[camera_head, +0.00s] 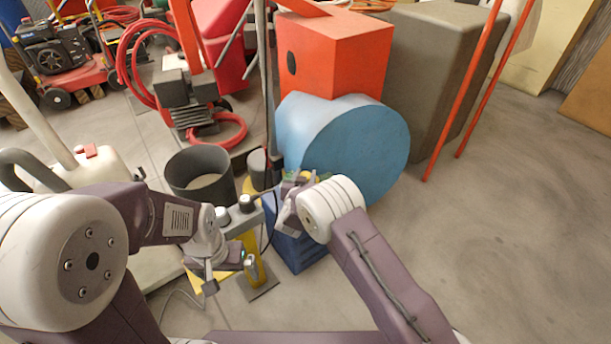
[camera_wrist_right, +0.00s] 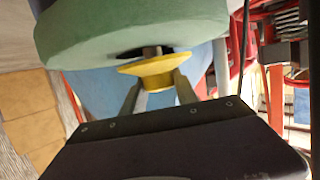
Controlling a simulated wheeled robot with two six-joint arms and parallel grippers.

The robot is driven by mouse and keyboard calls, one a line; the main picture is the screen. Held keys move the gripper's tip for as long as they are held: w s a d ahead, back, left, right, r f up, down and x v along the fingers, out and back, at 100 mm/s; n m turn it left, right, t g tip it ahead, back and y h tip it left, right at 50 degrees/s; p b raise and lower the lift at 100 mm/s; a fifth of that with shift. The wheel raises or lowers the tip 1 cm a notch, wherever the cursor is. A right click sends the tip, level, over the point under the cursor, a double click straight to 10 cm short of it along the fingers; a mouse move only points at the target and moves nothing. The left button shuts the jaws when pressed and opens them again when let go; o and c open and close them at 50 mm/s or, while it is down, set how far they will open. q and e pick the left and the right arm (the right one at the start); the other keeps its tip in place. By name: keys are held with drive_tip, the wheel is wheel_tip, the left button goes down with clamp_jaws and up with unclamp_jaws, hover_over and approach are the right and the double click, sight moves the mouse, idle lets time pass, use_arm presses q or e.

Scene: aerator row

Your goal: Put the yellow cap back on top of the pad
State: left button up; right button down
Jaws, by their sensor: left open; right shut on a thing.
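The yellow cap (camera_wrist_right: 150,69), a flared disc with a narrower neck, is between the fingers of my right gripper (camera_wrist_right: 160,84), which is shut on it. A thick green round pad (camera_wrist_right: 85,35) fills the top of the right wrist view, with a dark central opening and a small post. The cap is close to that opening; I cannot tell whether they touch. In the head view my right gripper (camera_head: 293,192) is in front of the blue drum, and the pad is not clearly visible. My left gripper (camera_head: 229,273) is open and empty, low near a yellow stand.
A blue drum (camera_head: 345,145) and orange box (camera_head: 333,60) stand behind my right gripper. A dark bucket (camera_head: 200,173) is left of it. The yellow stand (camera_head: 249,262) is beside my left gripper. Open floor (camera_head: 510,220) lies to the right.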

use_arm(q)
drive_tip(key=shift+f+b, duration=0.55)
use_arm(e)
drive_tip(key=shift+f, duration=0.65)
drive_tip(key=c, duration=1.2)
unclamp_jaws()
use_arm(q)
drive_tip(key=shift+r, duration=0.1)
